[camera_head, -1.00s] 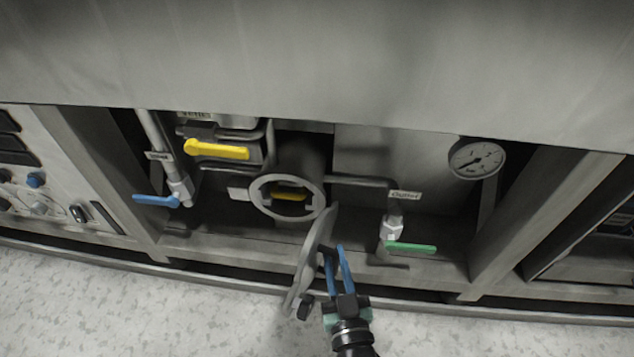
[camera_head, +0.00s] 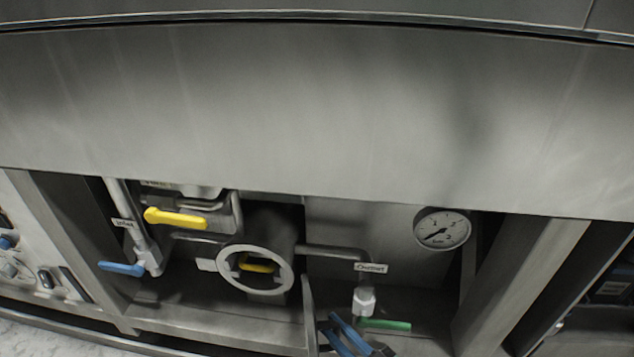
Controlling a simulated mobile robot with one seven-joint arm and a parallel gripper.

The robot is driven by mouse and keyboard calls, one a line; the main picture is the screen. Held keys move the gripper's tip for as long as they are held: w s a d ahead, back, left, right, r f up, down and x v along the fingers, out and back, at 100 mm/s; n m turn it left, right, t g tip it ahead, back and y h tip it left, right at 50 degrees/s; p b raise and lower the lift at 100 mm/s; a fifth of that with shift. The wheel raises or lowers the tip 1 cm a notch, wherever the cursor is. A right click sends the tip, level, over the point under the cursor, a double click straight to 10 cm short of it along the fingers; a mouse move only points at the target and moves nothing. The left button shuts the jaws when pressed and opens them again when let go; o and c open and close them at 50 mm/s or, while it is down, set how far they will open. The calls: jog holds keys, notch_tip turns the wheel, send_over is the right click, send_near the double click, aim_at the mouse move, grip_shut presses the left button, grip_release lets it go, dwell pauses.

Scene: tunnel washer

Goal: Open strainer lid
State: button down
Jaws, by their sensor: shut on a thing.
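The strainer (camera_head: 284,281) is a round housing with a pale ring at its mouth, below the centre of the view. Its mouth is uncovered, and a yellow part shows inside. The strainer lid (camera_head: 309,315) stands swung out to the right of the mouth, seen nearly edge-on. Its lower part is cut off by the bottom of the frame. My gripper (camera_head: 328,321), with blue fingers, is at the right side of the lid and shut on it. The exact grip point is hard to make out.
A yellow-handled valve (camera_head: 176,218) is at upper left and a blue inlet handle (camera_head: 121,268) at left. A green outlet handle (camera_head: 386,324) is close to the right of my gripper. A pressure gauge (camera_head: 441,229) hangs at right. A steel panel (camera_head: 300,110) overhangs the recess.

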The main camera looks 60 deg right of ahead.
jog(key=shift+s+d+r, duration=0.1)
jog(key=shift+d, duration=0.05)
dwell(0.3)
jog(key=c, duration=0.8)
grip_release()
jog(key=shift+c, duration=0.2)
jog(key=p+v, duration=0.4)
jog(key=v, duration=0.9)
jog(key=shift+p, duration=0.3)
jog(key=shift+s+d, duration=0.1)
jog(key=shift+s, duration=0.05)
